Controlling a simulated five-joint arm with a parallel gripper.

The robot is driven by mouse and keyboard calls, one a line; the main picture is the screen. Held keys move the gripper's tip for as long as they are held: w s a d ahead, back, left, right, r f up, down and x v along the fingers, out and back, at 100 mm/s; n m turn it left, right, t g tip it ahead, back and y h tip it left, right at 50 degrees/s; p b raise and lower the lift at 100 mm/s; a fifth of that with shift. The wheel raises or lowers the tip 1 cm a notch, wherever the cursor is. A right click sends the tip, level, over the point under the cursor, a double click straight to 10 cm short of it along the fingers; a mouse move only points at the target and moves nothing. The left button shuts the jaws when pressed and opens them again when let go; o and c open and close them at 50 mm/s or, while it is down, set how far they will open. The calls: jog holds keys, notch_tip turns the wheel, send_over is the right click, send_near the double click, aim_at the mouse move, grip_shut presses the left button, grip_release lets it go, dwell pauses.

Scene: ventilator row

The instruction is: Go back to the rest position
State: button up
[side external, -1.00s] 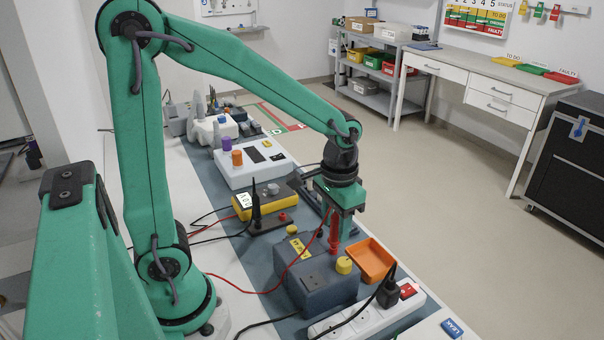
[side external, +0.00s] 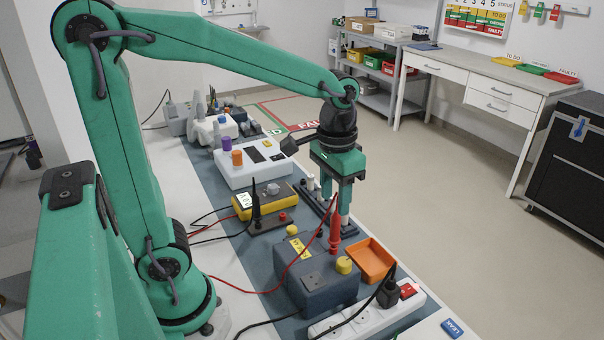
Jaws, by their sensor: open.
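My gripper (side external: 336,203) is open and points down over the mat, below the green wrist block. A red probe (side external: 335,236) stands upright just below the fingertips, behind the grey box (side external: 316,280) with yellow knobs. Its red lead runs from its top to the left. The fingers overlap the probe's upper end in the picture; I cannot tell whether they still surround it.
An orange tray (side external: 371,262) and a white power strip (side external: 372,318) lie right of the box. A yellow meter (side external: 264,203), a black stand (side external: 256,210) and a white device (side external: 253,165) stand to the left.

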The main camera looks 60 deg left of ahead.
jog(key=s+a+r+t, duration=0.2)
jog(key=s+t, duration=0.3)
jog(key=s, duration=0.4)
jog(key=shift+s+a+r, duration=0.15)
jog(key=shift+r, duration=0.7)
